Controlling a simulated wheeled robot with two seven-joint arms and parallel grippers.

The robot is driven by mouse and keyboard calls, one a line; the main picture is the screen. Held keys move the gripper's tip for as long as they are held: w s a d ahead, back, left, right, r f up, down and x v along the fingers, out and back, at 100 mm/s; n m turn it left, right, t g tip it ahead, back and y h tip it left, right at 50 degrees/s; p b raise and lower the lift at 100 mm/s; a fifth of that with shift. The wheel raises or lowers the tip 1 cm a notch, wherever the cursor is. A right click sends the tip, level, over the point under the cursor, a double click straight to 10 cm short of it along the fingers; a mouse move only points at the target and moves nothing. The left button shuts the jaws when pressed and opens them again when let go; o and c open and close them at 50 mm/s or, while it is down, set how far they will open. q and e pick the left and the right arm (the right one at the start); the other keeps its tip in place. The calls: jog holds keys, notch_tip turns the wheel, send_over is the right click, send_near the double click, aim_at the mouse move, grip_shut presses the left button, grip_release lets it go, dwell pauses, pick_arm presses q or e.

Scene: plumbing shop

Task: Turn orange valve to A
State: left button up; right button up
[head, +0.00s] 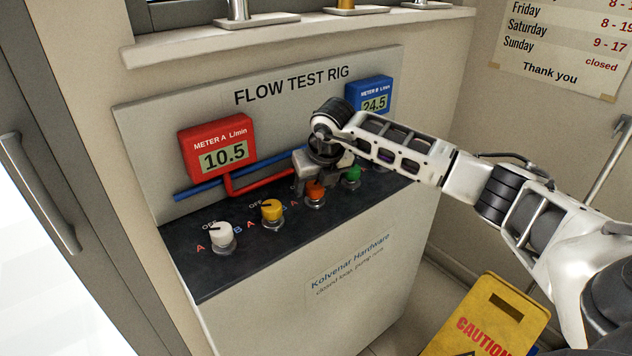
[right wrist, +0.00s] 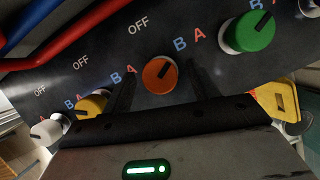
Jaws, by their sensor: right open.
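The orange valve (head: 316,191) is a round knob on the sloping dark panel, third from the left. My right gripper (head: 322,180) is over it in the head view and hides part of it. In the right wrist view the orange valve (right wrist: 157,76) sits between the two dark fingers of my open right gripper (right wrist: 160,95), with gaps visible on both sides. Its dark pointer mark leans up and right, toward the blue B (right wrist: 180,44). Its red A (right wrist: 131,69) is on its left. My left gripper is not in view.
A white knob (head: 222,236) and a yellow knob (head: 272,212) stand to the left, and a green knob (head: 351,175) close on the right. Red meter A (head: 217,148) reads 10.5; blue meter B (head: 368,95) reads 24.5. A yellow caution sign (head: 490,318) stands on the floor.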

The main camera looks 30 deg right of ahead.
jog(key=c, duration=1)
